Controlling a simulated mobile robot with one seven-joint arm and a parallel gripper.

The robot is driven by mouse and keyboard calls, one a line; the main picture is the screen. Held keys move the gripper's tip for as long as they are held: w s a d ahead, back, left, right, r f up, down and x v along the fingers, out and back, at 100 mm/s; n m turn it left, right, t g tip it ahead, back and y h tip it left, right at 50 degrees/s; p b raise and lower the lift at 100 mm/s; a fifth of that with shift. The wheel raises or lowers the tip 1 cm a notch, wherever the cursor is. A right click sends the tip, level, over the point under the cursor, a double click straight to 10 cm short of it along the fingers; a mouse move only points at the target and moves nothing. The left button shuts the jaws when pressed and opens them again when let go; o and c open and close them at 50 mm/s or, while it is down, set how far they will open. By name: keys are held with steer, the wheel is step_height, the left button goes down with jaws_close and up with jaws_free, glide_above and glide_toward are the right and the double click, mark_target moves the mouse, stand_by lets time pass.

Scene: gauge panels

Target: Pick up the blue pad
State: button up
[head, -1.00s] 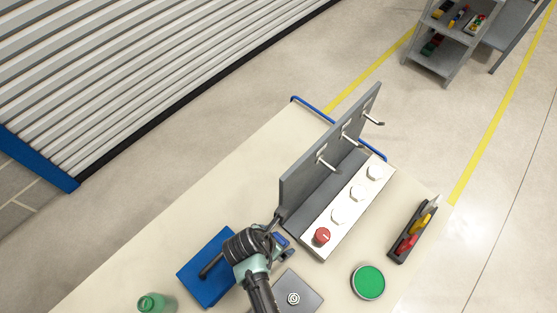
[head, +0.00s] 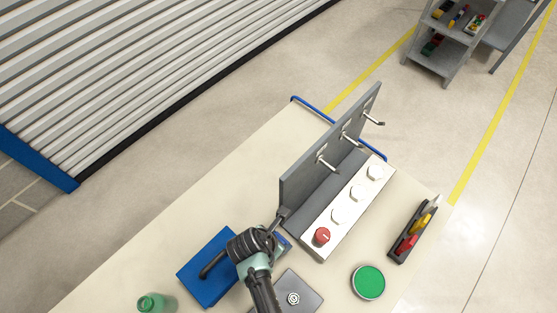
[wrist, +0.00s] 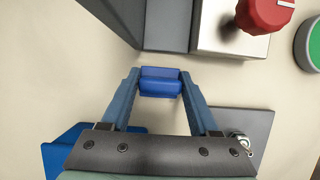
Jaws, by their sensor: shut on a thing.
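The blue pad (wrist: 161,82) is a small blue block between the fingertips of my gripper (wrist: 160,88) in the wrist view. The fingers touch it from both sides, and my gripper is shut on it. In the head view, my gripper (head: 277,240) is beside the near end of the grey upright panel, and the pad (head: 284,240) is partly hidden by the wrist. Whether the pad is clear of the table cannot be told.
A grey panel with hooks (head: 330,150) stands beside a white strip with a red knob (head: 322,236). A blue box (head: 205,285), a grey plate (head: 305,290), a green disc (head: 369,282), a green bottle (head: 152,303) and a dark tray (head: 398,250) are around. The left tabletop is bare.

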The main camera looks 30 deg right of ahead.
steer(key=shift+r, duration=0.1)
step_height(320, 180, up, 18)
stand_by(0.8)
steer(key=o, duration=0.8)
steer(key=c, duration=0.6)
steer(key=shift+c, duration=0.2)
